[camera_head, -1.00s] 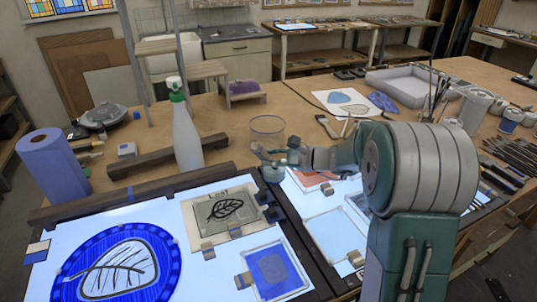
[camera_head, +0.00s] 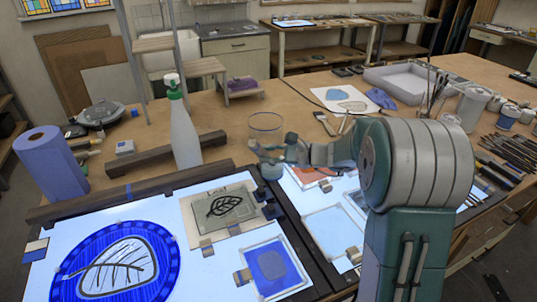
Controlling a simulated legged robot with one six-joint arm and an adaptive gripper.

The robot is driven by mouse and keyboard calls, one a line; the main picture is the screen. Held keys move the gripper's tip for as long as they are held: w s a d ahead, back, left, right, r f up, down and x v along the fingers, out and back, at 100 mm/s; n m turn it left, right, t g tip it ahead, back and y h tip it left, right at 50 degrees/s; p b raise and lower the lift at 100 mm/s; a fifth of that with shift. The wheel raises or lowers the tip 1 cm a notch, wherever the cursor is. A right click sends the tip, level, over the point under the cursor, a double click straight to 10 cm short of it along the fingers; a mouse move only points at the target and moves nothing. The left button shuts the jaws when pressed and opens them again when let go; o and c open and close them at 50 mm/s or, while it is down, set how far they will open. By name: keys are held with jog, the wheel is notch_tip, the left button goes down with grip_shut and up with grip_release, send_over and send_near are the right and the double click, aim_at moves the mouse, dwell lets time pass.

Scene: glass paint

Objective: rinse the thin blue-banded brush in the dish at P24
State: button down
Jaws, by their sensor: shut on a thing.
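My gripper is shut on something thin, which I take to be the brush. The brush's blue band and its tip cannot be made out. I cannot tell whether the tip is inside the vessel.
A dark wooden bar (camera_head: 165,155) lies behind the light table. Blue paper roll (camera_head: 50,163) is at far left. A jar with brushes (camera_head: 423,108) is at right.

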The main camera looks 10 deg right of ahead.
aim_at(260, 148)
jog(key=shift+w+a, duration=0.1)
jog(key=shift+w, duration=0.05)
jog(key=shift+s+d, duration=0.45)
jog(key=shift+s, duration=0.1)
jog(key=shift+w+a, duration=0.45)
jog(key=shift+w, duration=0.1)
jog(key=shift+s, duration=0.1)
jog(key=shift+s+d, duration=0.15)
jog(key=shift+d, duration=0.05)
dwell(1.4)
jog(key=shift+s+a+r, duration=0.3)
jog(key=shift+r, duration=0.3)
jog(key=shift+s+a+r, duration=0.25)
jog(key=shift+a+r, duration=0.1)
jog(key=shift+r, duration=0.2)
jog(key=shift+s+a+r, duration=0.3)
jog(key=shift+r, duration=2.55)
